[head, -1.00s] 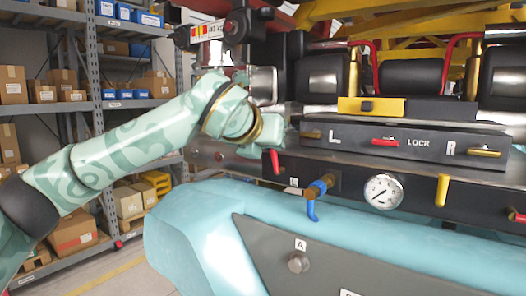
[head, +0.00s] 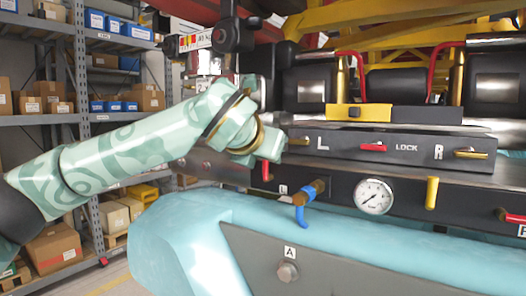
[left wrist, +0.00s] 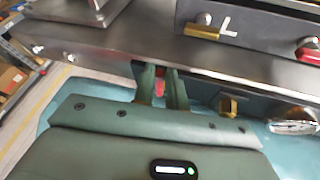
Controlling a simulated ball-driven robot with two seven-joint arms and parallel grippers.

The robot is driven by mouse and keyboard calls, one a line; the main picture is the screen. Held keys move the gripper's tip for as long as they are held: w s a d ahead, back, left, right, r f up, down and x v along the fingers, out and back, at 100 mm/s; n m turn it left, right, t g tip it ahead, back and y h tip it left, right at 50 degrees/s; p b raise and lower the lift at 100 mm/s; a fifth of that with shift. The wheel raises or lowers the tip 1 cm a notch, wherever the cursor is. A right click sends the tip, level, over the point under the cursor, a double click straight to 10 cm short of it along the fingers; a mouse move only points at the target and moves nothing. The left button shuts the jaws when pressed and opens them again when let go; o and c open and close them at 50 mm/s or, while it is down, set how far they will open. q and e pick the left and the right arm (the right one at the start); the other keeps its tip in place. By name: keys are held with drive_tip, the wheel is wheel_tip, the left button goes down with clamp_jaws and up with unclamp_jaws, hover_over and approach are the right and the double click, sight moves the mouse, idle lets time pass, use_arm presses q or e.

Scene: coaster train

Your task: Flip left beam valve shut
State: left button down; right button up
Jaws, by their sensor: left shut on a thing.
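A short red valve handle (head: 267,171) hangs down at the left end of the dark lower panel on the train beam. My left gripper (head: 270,147) is right above and at it, hiding its upper part in the head view. In the left wrist view, the two green fingers (left wrist: 161,87) stand on either side of the red handle (left wrist: 160,88), shut on it. My right gripper is in neither view.
A brass valve with a blue lever (head: 303,203), a gauge (head: 373,196) and a yellow handle (head: 432,192) sit to the right. Above are the L/LOCK/R panel's small levers (head: 373,147). A teal cover (head: 190,215) bulges below. Shelves (head: 92,115) stand at the left.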

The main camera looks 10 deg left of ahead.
use_arm(q)
drive_tip(key=c, duration=1.5)
unclamp_jaws()
drive_tip(key=shift+f, duration=0.2)
drive_tip(key=shift+o, duration=0.5)
drive_tip(key=shift+r, duration=0.1)
drive_tip(key=shift+s, duration=0.1)
drive_tip(key=b+v, duration=0.1)
drive_tip(key=v, duration=1.5)
